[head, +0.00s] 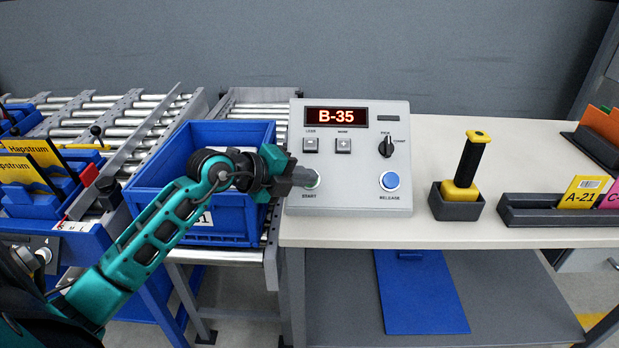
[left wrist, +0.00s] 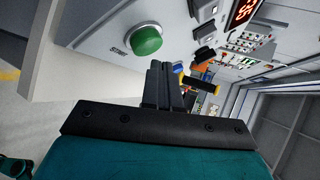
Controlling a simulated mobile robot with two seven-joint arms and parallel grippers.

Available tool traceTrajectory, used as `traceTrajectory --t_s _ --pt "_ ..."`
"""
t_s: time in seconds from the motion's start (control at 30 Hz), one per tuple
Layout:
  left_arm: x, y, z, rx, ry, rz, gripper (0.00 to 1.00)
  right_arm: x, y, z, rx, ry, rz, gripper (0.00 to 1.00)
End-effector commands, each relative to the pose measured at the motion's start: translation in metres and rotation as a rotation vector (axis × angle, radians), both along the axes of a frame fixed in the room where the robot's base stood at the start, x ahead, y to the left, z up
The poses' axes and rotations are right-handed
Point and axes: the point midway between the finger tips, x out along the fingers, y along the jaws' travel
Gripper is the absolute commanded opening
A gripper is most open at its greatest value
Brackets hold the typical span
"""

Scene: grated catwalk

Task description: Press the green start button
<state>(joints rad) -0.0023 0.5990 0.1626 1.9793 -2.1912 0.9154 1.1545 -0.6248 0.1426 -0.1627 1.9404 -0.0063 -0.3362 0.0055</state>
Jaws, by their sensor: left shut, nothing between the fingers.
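The green start button (left wrist: 147,40) sits on the grey control panel (head: 350,203), above the START label. In the head view my left gripper (head: 312,178) covers most of the button, and only a bit of its edge shows. My left gripper is shut and empty. In the left wrist view its closed fingertips (left wrist: 160,66) are beside the green button, on its lower right in the picture. I cannot tell whether they touch the panel. My right gripper is in neither view.
The panel also has a blue release button (head: 389,181), a black knob (head: 386,147) and a display reading B-35. A blue crate (head: 150,185) stands left of the panel under my left arm. A yellow-and-black scanner-like tool (head: 471,165) stands in a holder on the table (head: 450,135).

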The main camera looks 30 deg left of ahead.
Motion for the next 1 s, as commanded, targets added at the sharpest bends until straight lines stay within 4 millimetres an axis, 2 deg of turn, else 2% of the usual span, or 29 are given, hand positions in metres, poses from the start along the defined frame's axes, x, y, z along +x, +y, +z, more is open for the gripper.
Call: traceTrajectory --t_s 1.0 --pt "0.0075 0.0045 -0.0092 -0.001 0.000 0.000 0.00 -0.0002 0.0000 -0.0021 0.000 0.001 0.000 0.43"
